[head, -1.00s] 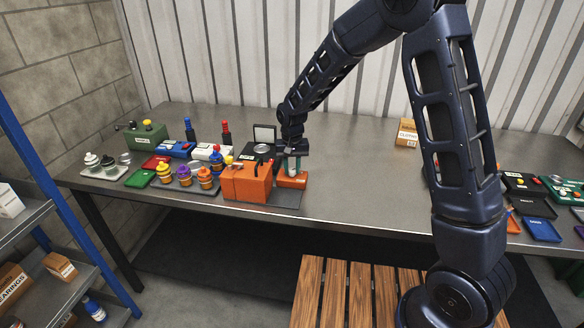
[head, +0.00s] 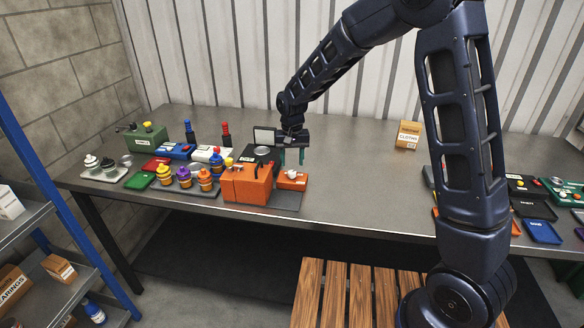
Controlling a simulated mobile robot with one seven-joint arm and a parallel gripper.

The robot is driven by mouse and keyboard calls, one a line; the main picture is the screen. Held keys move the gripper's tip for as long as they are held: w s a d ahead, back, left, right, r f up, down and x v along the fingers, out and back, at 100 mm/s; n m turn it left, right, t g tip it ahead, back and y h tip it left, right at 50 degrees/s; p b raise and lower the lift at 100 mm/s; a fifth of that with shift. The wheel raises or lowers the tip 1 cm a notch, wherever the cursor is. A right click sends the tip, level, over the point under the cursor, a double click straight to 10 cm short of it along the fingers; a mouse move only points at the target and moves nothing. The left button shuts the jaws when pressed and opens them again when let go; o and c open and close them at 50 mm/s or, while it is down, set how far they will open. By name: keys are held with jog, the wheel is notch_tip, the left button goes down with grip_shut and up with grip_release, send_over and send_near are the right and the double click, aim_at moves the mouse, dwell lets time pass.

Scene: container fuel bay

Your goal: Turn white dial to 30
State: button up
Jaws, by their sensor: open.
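A small low orange unit (head: 293,183) stands on a grey plate on the workbench, just right of a bigger orange box. A small white part, seemingly the white dial (head: 291,174), is on its top; its setting is too small to read. My gripper (head: 292,161) is open and empty, with its two teal fingers spread apart. It appears above and behind the low orange unit, apart from the white part.
The bigger orange box (head: 247,183) stands close on the left. A dark framed panel (head: 264,136) stands behind. Several coloured bottles and boxes crowd the left. The bench middle is clear up to a cardboard box (head: 408,135).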

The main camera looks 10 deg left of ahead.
aim_at(293, 172)
notch_tip(293, 172, up, 6)
jog(key=shift+r, duration=0.25)
jog(key=s+d+r+m+t, duration=0.1)
jog(key=d+r, duration=0.3)
jog(key=d, duration=0.5)
jog(key=s+d+r, duration=0.1)
jog(key=d+r, duration=0.4)
jog(key=d, duration=0.4)
jog(key=s+d+r+m+t, duration=0.1)
jog(key=d+r, duration=0.3)
jog(key=d, duration=0.5)
jog(key=s+d+m+t, duration=0.1)
jog(key=s+d+t, duration=0.1)
jog(key=s+d, duration=1.4)
jog(key=shift+s+d+r+t, duration=0.15)
jog(key=shift+d+r+t, duration=0.25)
jog(key=shift+d, duration=0.3)
jog(key=shift+r, duration=0.1)
